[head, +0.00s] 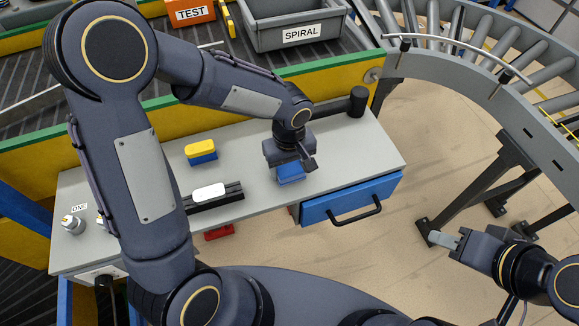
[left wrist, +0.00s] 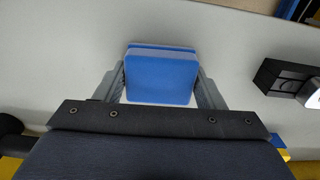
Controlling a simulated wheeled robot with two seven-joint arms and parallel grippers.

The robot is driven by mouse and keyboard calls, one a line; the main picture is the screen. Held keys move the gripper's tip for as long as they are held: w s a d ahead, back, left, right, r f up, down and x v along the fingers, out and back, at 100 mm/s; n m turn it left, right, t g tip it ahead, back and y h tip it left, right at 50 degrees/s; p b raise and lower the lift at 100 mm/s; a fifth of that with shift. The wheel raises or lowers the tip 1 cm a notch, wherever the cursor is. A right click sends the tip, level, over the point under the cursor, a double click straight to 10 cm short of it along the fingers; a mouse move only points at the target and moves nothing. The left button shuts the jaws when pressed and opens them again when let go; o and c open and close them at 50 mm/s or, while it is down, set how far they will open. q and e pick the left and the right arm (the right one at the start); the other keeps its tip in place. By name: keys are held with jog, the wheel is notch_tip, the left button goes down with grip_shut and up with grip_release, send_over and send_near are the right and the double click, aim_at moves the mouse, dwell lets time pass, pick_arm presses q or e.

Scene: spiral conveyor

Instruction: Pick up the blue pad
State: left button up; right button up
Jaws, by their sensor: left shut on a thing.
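The blue pad (head: 290,174) is at the right part of the grey bench top, partly hidden under my left gripper (head: 289,163). In the left wrist view the blue pad (left wrist: 160,82) sits between the two grey fingers, one on each side, touching its edges. My left gripper is shut on it. I cannot tell whether the pad touches the bench or is raised slightly. My right gripper (head: 444,240) is over the floor at the lower right, away from the bench; its fingers are seen from the side.
A yellow-topped blue block (head: 201,149) and a black holder (head: 214,200) with a white piece (head: 209,192) are on the bench. A black cylinder (head: 357,101) stands at the back right. A blue drawer (head: 352,199) juts out in front. The roller conveyor (head: 480,60) curves at right.

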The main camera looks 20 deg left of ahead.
aim_at(290, 168)
pick_arm(q)
jog(key=shift+r, duration=0.45)
notch_tip(290, 168, up, 3)
jog(key=shift+s+d+f, duration=0.15)
jog(key=shift+f, duration=0.05)
jog(key=s+d+r, duration=0.4)
jog(key=s+r, duration=0.5)
jog(key=s, duration=0.4)
jog(key=shift+d+b, duration=0.15)
jog(key=shift+b, duration=0.2)
jog(key=shift+r, duration=0.1)
